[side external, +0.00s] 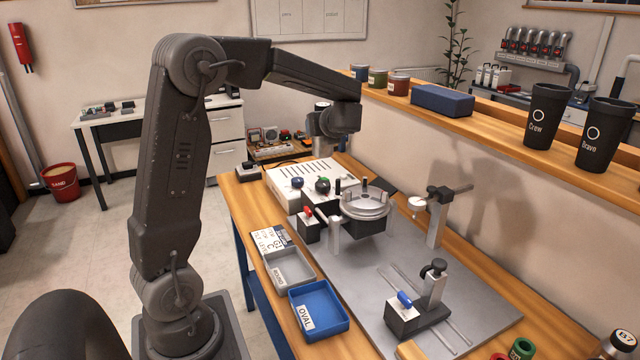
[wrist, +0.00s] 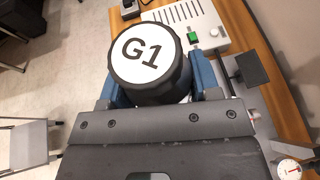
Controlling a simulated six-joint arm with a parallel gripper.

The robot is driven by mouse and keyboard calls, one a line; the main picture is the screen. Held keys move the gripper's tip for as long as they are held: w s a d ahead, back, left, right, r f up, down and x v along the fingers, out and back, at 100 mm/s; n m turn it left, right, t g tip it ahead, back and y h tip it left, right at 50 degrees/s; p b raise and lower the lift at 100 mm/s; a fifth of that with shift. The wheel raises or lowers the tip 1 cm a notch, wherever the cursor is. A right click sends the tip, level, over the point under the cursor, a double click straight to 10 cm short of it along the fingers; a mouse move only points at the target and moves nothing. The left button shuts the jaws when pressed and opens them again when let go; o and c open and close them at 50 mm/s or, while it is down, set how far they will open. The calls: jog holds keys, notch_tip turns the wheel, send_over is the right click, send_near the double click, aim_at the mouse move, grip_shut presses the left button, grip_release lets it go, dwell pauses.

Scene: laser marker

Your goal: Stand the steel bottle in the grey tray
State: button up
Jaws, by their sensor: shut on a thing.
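My gripper (side external: 324,122) is shut on a bottle with a black lid marked G1 (wrist: 148,58). In the side view the steel bottle's silver body (side external: 321,146) hangs below the fingers, roughly upright, above the back of the bench. In the wrist view the gripper's blue fingers (wrist: 155,85) flank the lid, and the body is hidden beneath it. The grey tray (side external: 309,283) lies on the bench's near left side, empty, with a label at its near end. It is well apart from the bottle, nearer my base.
A blue tray marked OVAL (side external: 342,325) adjoins the grey tray. A white control box (side external: 285,183) and a round metal fixture (side external: 365,204) stand farther back. A gauge stand (side external: 437,222) and clamp (side external: 420,305) stand on the steel plate. Another bottle marked B7 (side external: 622,340) is at bottom right.

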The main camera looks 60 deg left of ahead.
jog(key=s+d+f+n+g+h, duration=0.15)
jog(key=s+f+n+g, duration=0.3)
jog(key=s+f, duration=0.55)
jog(key=s+d+f+n+g, duration=0.25)
jog(key=s+f+g, duration=0.3)
jog(key=s, duration=0.85)
jog(key=t, duration=0.1)
send_over(289, 273)
jog(key=shift+n, duration=0.4)
jog(key=shift+f, duration=5.85)
jog(key=shift+f, duration=0.15)
jog(key=o, duration=1)
